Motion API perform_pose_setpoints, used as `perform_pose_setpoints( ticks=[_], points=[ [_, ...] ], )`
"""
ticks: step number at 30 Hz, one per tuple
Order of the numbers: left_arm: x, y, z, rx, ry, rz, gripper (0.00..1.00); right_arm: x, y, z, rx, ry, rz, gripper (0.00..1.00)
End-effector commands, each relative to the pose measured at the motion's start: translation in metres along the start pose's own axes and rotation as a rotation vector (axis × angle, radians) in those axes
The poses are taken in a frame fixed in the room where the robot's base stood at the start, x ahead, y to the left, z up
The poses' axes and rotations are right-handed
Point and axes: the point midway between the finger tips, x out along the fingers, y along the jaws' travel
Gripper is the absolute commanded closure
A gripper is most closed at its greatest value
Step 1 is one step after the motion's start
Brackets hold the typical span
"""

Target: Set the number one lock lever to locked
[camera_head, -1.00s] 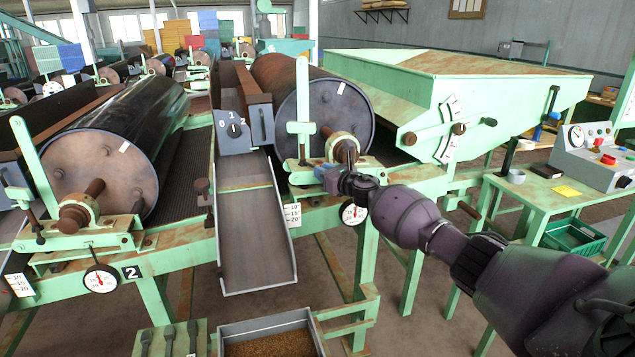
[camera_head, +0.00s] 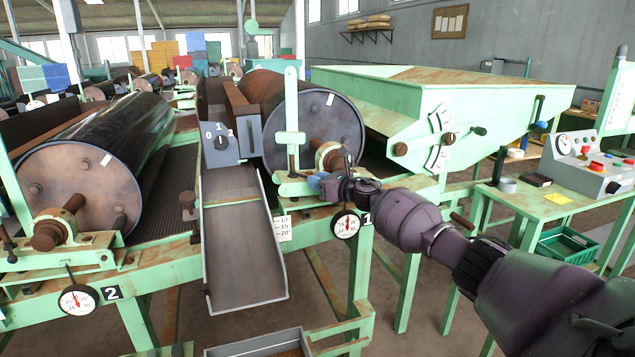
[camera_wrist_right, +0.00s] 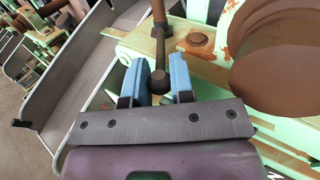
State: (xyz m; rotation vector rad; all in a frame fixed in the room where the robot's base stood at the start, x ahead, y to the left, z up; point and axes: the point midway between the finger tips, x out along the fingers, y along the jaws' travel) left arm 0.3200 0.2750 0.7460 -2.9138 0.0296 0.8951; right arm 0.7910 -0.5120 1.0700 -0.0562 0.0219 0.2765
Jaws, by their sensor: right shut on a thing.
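The number one lock lever (camera_wrist_right: 158,45) is a thin brown rod with a round knob in the right wrist view. My right gripper (camera_wrist_right: 159,82) has its two blue fingers on either side of the knob, shut on it. In the head view my right gripper (camera_head: 318,182) is at the front of the number one drum (camera_head: 314,128), by its shaft bearing, and it hides much of the lever there. A plate marked 1 (camera_head: 366,219) is beside a round dial (camera_head: 346,224) just below. My left gripper is not in view.
A grey chute (camera_head: 243,240) slopes down left of the gripper, below a 0-1-2 selector box (camera_head: 222,143). The number two drum (camera_head: 78,185) is at the left. A green hopper (camera_head: 440,105) and a bench with a control box (camera_head: 588,172) are on the right.

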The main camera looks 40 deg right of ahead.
Motion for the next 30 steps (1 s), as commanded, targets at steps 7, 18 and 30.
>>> perform_pose_setpoints(
  ticks=[7, 18, 30],
  points=[
    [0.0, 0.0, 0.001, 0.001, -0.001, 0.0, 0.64, 0.0, -0.001, 0.0, -0.001, 0.0, -0.003, 0.64],
    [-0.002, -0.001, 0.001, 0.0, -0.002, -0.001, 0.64, -0.011, -0.001, 0.0, -0.002, 0.0, -0.003, 0.64],
    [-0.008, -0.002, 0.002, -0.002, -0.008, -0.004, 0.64, -0.066, -0.001, 0.0, -0.003, 0.001, -0.003, 0.64]
  ],
)
